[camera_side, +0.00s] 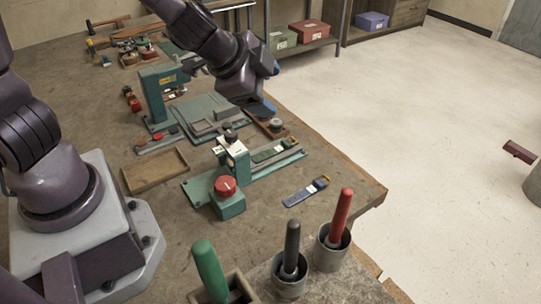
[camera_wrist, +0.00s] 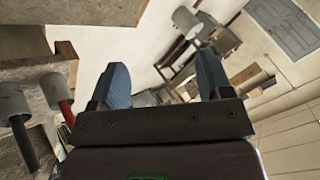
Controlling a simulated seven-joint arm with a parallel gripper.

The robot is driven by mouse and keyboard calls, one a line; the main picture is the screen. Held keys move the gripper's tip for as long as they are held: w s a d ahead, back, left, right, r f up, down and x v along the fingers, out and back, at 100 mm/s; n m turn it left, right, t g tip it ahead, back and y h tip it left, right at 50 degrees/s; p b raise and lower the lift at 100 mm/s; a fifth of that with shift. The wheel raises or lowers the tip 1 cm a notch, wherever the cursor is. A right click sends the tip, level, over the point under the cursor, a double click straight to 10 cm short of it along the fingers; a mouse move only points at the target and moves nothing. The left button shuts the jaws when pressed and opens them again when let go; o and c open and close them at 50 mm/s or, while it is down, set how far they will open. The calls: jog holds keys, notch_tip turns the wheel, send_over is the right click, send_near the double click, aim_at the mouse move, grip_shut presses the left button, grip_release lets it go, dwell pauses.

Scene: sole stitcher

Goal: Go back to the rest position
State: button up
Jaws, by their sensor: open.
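My gripper (camera_side: 268,92) hangs in the air above the far right part of the workbench (camera_side: 90,185) in the side view, clear of the bench top. In the wrist view my gripper (camera_wrist: 160,85) shows its two blue fingers spread apart with nothing between them. The green stitching machine (camera_side: 152,98) stands behind and left of it. A green fixture with a red knob (camera_side: 225,186) stands on the bench nearer the camera. In the wrist view the fingers point out over the room, with the bench at the left.
A green-handled tool (camera_side: 209,268), a black-handled tool (camera_side: 292,243) and a red-handled tool (camera_side: 339,218) stand upright in holders at the front. A blue tag-like piece (camera_side: 305,191) lies near the bench's right edge. An empty wooden tray (camera_side: 155,170) lies left of the fixture. Open floor (camera_side: 420,130) lies right.

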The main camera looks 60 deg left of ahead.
jog(key=s+a+r+n+g, duration=0.1)
jog(key=s+r+n, duration=0.3)
jog(key=s, duration=0.4)
jog(key=s+a+r+n+g, duration=0.1)
jog(key=s+a+r+n, duration=0.2)
jog(key=s+r+n, duration=0.2)
jog(key=s+r, duration=0.1)
jog(key=s, duration=0.2)
jog(key=shift+r+g, duration=0.15)
jog(key=shift+g, duration=0.15)
